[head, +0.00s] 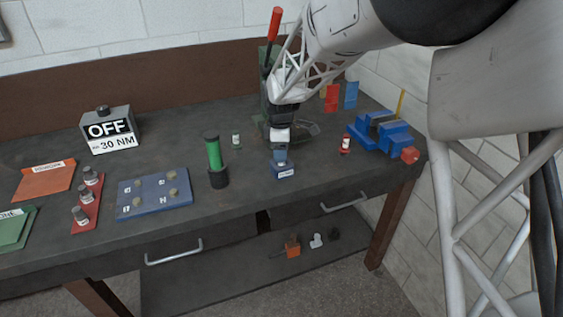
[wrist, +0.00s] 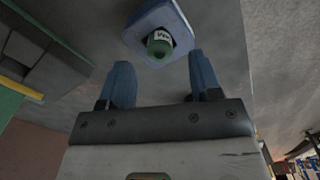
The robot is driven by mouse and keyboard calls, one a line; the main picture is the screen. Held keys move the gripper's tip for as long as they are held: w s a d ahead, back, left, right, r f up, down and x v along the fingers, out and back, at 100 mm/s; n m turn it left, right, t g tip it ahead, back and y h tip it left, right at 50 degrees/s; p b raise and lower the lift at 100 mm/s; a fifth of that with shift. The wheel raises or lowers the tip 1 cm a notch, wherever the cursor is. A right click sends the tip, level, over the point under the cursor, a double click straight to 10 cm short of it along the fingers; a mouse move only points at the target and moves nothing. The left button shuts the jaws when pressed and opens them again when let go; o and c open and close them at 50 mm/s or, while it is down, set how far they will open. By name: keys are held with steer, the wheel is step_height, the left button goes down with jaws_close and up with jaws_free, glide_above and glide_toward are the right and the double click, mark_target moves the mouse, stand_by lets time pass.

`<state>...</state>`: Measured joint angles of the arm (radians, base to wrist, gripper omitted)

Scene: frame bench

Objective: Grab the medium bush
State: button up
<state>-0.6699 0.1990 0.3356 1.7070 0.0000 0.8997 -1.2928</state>
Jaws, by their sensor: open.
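My gripper (head: 280,156) is open above a small blue holder (head: 285,172) near the front edge of the bench. In the wrist view the two blue fingers (wrist: 163,72) are apart with nothing between them. A small green bush (wrist: 159,48) with a white label sits in the blue holder (wrist: 179,22), just beyond the fingertips and roughly centred between them. I cannot read the label clearly, so I cannot confirm its size. In the head view my gripper hides this bush.
A red labelled piece (head: 345,144) and a blue vise (head: 382,133) are to the right. A green arbor press (head: 270,85) stands behind.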

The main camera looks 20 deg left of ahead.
steer(key=shift+f, duration=1.3)
steer(key=c, duration=1)
steer(key=shift+r, duration=0.2)
steer(key=shift+r, duration=0.6)
step_height(320, 180, up, 2)
steer(key=s+d, duration=0.3)
steer(key=s, duration=0.1)
steer(key=s+d+r, duration=0.1)
steer(key=s+d, duration=0.2)
steer(key=s, duration=0.1)
steer(key=s+d, duration=0.3)
steer(key=s, duration=0.1)
steer(key=shift+s+d+r, duration=0.2)
steer(key=shift+s+d, duration=0.1)
steer(key=shift+d, duration=0.1)
